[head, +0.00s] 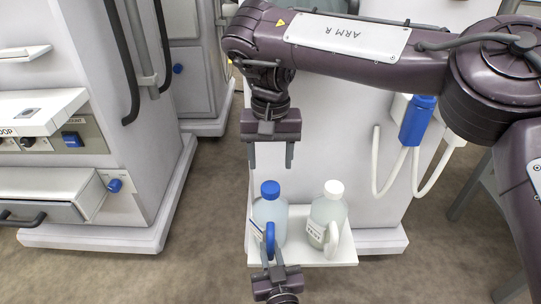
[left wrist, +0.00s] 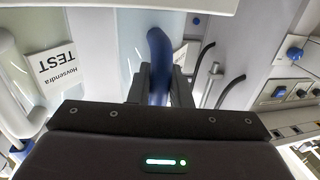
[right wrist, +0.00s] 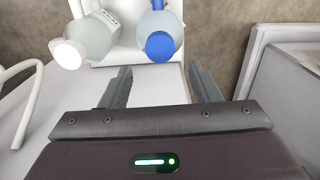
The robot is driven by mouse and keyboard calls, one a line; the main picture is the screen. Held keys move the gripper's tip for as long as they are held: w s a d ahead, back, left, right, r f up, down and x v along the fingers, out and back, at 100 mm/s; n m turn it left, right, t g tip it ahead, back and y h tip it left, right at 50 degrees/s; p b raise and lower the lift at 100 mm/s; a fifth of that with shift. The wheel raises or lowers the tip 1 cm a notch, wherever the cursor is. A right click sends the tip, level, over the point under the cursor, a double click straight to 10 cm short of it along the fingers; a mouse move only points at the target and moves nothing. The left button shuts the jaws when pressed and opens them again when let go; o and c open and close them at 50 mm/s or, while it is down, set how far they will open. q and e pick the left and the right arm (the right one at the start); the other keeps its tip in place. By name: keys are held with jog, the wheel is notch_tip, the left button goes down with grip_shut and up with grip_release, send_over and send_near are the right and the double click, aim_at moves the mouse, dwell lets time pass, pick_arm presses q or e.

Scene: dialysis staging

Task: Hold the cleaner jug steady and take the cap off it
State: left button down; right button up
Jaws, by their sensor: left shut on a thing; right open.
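A jug with a blue cap (head: 270,188) and a blue handle (head: 270,238) stands upright on a small white shelf (head: 345,255). My left gripper (head: 271,254) is shut on this blue handle, which also shows between its fingers in the left wrist view (left wrist: 158,45). My right gripper (head: 270,166) is open and empty, pointing down above the blue cap without touching it. In the right wrist view the blue cap (right wrist: 160,46) lies beyond and between the fingertips. The blue cap sits on the jug's neck.
A second jug (head: 328,212) with a white cap and white handle stands close to the right of the blue-capped one. The shelf juts from a white machine. A blue device with white hoses (head: 417,120) hangs to the right. Another cabinet with an open drawer (head: 50,195) stands left.

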aim_at(271, 187)
jog(key=shift+f, duration=3.95)
